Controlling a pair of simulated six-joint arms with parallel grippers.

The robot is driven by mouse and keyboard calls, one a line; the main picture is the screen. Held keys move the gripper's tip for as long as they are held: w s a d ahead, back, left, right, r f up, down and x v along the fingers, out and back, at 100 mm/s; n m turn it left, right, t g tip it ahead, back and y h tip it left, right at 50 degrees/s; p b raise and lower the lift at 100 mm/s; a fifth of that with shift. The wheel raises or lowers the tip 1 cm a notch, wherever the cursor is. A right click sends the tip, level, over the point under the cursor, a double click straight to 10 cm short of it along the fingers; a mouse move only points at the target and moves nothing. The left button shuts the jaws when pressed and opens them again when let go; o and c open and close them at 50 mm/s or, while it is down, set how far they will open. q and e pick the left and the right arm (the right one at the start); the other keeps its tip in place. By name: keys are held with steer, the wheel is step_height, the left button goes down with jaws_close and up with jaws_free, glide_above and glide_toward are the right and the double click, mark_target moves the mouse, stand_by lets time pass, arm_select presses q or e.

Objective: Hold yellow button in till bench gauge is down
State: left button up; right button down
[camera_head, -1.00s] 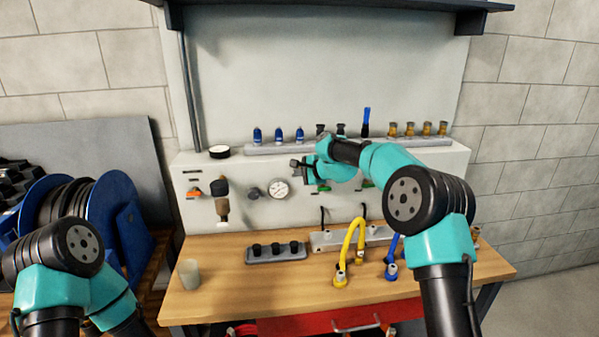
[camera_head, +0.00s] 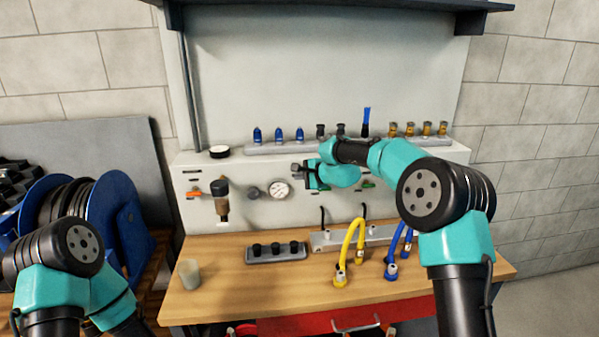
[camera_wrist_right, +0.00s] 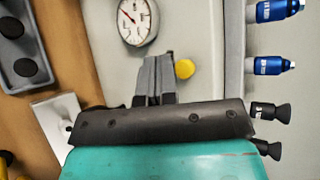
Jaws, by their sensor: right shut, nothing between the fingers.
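The bench gauge (camera_head: 279,190) is a round white dial on the pale panel. It also shows at the top of the right wrist view (camera_wrist_right: 137,20), with a red needle whose reading is too fine to make out. The yellow button (camera_wrist_right: 184,69) is a small round knob on the panel; in the head view my right gripper hides it. My right gripper (camera_head: 298,170) is shut and empty in front of the panel, up and right of the gauge. In the wrist view its fingertips (camera_wrist_right: 158,58) are just beside the button, and I cannot tell whether they touch it. My left gripper is out of view.
A rail (camera_head: 262,148) of blue, black and brass fittings runs above the panel. A filter bowl (camera_head: 221,200) hangs left of the gauge. The wooden bench (camera_head: 225,260) holds a dark block (camera_head: 276,252), a cup (camera_head: 189,273), and yellow (camera_head: 348,250) and blue hoses (camera_head: 393,260).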

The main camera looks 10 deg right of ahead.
steer(key=s, duration=0.4)
stand_by(0.4)
